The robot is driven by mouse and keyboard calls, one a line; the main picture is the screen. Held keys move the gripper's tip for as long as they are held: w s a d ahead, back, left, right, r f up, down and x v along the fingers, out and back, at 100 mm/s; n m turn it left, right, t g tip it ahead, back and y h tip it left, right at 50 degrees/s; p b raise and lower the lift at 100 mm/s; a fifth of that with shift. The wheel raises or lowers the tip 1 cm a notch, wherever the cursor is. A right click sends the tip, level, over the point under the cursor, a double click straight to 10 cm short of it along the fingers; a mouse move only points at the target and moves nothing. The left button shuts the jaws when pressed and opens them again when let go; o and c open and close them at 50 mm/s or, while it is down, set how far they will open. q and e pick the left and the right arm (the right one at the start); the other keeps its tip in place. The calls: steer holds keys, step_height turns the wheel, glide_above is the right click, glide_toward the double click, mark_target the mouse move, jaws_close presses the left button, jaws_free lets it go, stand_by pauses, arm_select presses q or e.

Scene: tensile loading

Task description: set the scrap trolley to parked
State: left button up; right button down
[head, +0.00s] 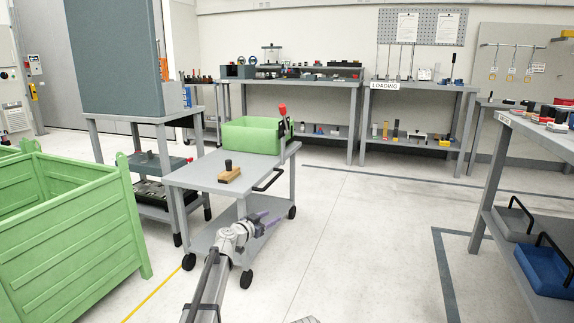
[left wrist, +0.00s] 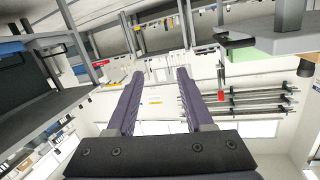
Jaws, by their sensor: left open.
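The grey wheeled trolley (head: 213,172), which I take for the scrap trolley, stands in the middle of the head view on black castors. A green bin (head: 250,138) sits at its back end, and a lever with a red knob (head: 282,109) stands upright beside the bin. A black push handle (head: 270,181) is on the trolley's right side. My left gripper (head: 272,221) is open and empty, low at the trolley's near right side, apart from the handle. In the left wrist view its fingers (left wrist: 160,78) are spread with nothing between them. My right gripper is not in view.
A wooden block with a black knob (head: 229,173) lies on the trolley top. A large green crate (head: 70,225) stands at left. A bench (head: 480,195) with trays is at right; a loading table (head: 422,87) stands behind. Floor (head: 350,240) between trolley and bench is clear.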

arm_select(q)
steer(key=s+d+f+g+p, duration=0.1)
steer(key=s+d+g+p, duration=0.2)
steer(key=s, duration=0.4)
steer(key=s+d+f+m+g+p, duration=0.15)
steer(key=s+d, duration=0.25)
steer(key=s, duration=0.4)
steer(key=s+d+f+g+p, duration=0.1)
steer(key=s+d+g+p, duration=0.1)
steer(key=s+d+g, duration=0.35)
steer(key=s+a+f+n+g+y+p, duration=0.1)
steer(key=s+y+p, duration=0.1)
steer(key=s, duration=0.5)
steer(key=s+a+f+n+y+p, duration=0.1)
steer(key=s+a+y+p, duration=0.1)
steer(key=s, duration=0.5)
steer(key=s+a+r+n+g+y+p, duration=0.25)
steer(key=s+a, duration=0.25)
steer(key=s, duration=0.3)
steer(key=s+a+r+n+g+y+p, duration=0.1)
steer(key=s+a+y+p, duration=0.3)
steer(key=s, duration=0.4)
step_height(320, 180, up, 36)
steer(key=p, duration=3.5)
steer(key=shift+w, duration=0.15)
steer(key=shift+a+t, duration=0.1)
steer(key=shift+t, duration=0.15)
